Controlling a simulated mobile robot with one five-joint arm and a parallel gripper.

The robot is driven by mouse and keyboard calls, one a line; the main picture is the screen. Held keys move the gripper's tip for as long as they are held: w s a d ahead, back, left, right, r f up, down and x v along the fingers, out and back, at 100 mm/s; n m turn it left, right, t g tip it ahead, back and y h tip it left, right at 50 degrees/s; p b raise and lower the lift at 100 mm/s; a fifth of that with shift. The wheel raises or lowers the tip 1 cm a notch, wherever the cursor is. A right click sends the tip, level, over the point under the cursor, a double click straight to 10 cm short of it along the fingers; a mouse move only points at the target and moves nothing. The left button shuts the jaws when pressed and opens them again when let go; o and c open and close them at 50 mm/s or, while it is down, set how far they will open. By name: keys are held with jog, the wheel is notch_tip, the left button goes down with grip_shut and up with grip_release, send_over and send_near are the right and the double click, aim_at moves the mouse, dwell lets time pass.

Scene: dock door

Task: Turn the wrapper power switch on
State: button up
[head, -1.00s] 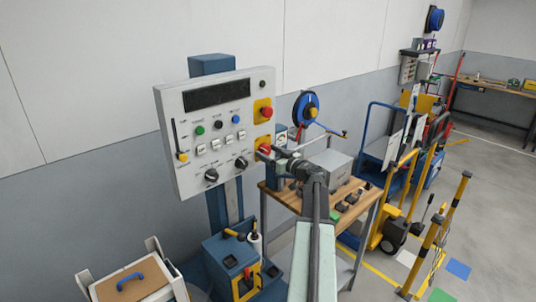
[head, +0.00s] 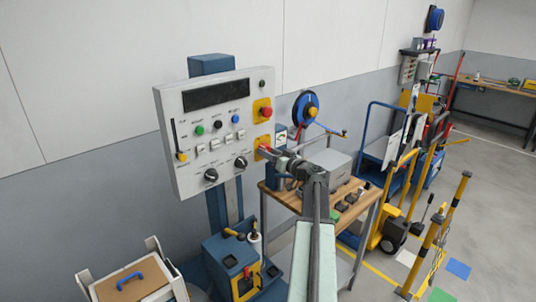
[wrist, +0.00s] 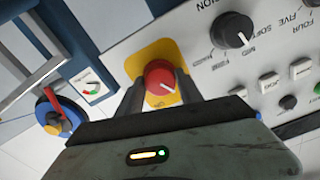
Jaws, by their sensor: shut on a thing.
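The wrapper control panel (head: 190,165) is a white box on a blue post. At its lower right edge, a red rotary switch (wrist: 159,77) with a white pointer line sits on a yellow plate (wrist: 140,58). In the wrist view, the line slants toward the lower right of the picture. My gripper (wrist: 157,82) is shut on this red knob, with one dark finger on each side. In the head view, my gripper (head: 269,153) reaches the yellow plate from the right and partly hides the knob.
A red button (head: 266,112) on another yellow plate sits just above. Black dials (head: 240,162) and several small buttons are to the left. A wooden table (head: 350,212) with a grey box (head: 330,170) stands behind my arm. A blue reel (head: 306,108) is beyond.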

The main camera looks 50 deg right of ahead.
jog(key=shift+w+r+m, duration=0.1)
jog(key=shift+m, duration=7.3)
jog(key=o, duration=1.4)
jog(key=shift+w, duration=0.1)
